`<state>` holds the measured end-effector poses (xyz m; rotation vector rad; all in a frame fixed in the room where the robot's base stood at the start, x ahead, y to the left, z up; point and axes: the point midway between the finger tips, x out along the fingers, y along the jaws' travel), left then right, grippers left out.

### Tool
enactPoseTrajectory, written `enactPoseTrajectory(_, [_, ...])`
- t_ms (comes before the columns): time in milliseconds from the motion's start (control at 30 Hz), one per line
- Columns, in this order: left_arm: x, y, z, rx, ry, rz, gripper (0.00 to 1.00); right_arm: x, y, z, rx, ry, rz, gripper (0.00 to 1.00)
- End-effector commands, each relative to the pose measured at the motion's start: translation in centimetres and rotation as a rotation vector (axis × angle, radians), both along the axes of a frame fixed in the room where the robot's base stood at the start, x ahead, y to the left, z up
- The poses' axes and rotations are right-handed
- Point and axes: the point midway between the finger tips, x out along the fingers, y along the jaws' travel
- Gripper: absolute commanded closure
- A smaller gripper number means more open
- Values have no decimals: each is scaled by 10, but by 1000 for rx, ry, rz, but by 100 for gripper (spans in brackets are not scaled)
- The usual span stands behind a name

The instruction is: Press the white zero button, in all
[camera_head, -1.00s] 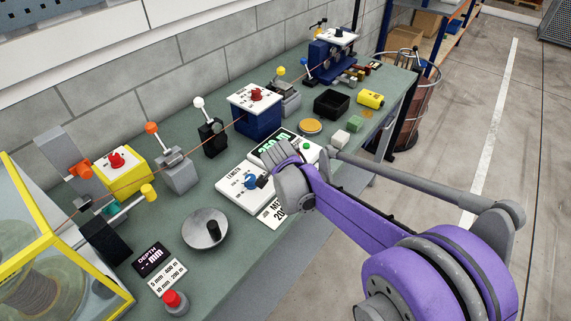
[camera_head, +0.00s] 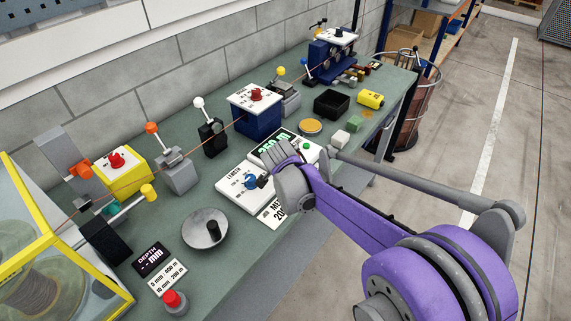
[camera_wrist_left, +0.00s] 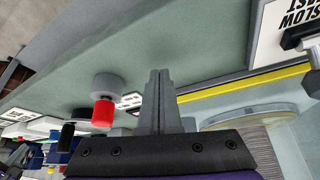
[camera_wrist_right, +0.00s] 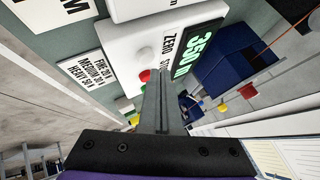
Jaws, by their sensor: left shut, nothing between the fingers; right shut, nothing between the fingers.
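The white counter box with a lit green "350" display (camera_head: 279,146) stands on the bench in the head view, partly hidden by my right arm. In the right wrist view, the box (camera_wrist_right: 125,40) shows the word ZERO beside a round white button (camera_wrist_right: 143,55), with a red button (camera_wrist_right: 145,76) near it. My right gripper (camera_wrist_right: 157,78) is shut and empty, its tips close to these buttons. I cannot tell whether it touches one. My left gripper (camera_wrist_left: 160,73) is shut and empty above the green bench in the left wrist view; it is outside the head view.
A white box with a blue knob (camera_head: 251,182) sits left of my right arm. A cable runs along the bench's devices. A yellow-framed enclosure (camera_head: 60,245) fills the left.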

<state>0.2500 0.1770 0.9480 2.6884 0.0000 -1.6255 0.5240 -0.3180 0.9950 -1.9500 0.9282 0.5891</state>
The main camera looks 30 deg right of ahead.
Motion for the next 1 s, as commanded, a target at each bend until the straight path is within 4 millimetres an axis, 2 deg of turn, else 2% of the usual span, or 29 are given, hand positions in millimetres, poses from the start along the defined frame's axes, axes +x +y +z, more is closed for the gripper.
enactPoseTrajectory(467, [-2, 0, -6, 0, 4, 0, 100, 0, 0, -9, 0, 0, 0, 100])
enactPoseTrajectory(1000, [-2, 0, -7, 0, 5, 0, 100, 0, 0, -11, 0, 0, 0, 100])
